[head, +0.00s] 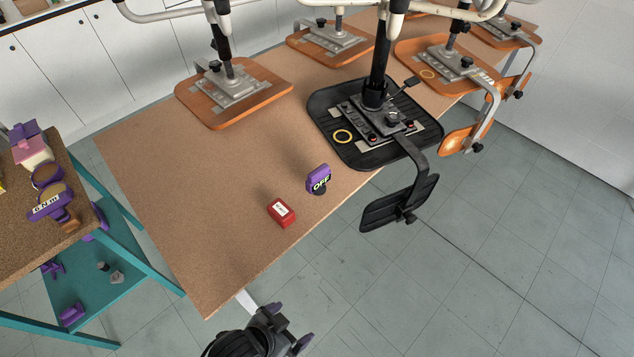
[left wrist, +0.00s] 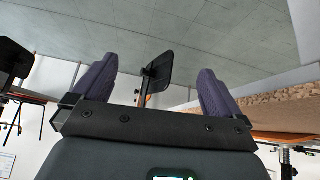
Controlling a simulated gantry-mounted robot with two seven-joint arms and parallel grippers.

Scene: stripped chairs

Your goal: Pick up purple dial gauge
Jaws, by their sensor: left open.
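A purple block-like object marked "OFF" with a dark round foot (head: 319,180) stands on the brown table (head: 190,170) near its front edge; I cannot tell whether it is the purple dial gauge. Purple pieces with round tan faces (head: 47,176) stand on the side bench at the left, one lettered. My left gripper (head: 290,326) is open and empty, beyond the table's front edge and well apart from these. In the left wrist view its two purple-padded fingers (left wrist: 155,88) are spread, with no object between them. My right gripper is not in view.
A red box (head: 281,212) sits on the table near the "OFF" object. A black chair (head: 350,135) stands inverted behind it, its backrest overhanging the edge. Wooden chairs (head: 235,95) stand further back. A teal-framed bench (head: 120,250) is at left. The table's left part is clear.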

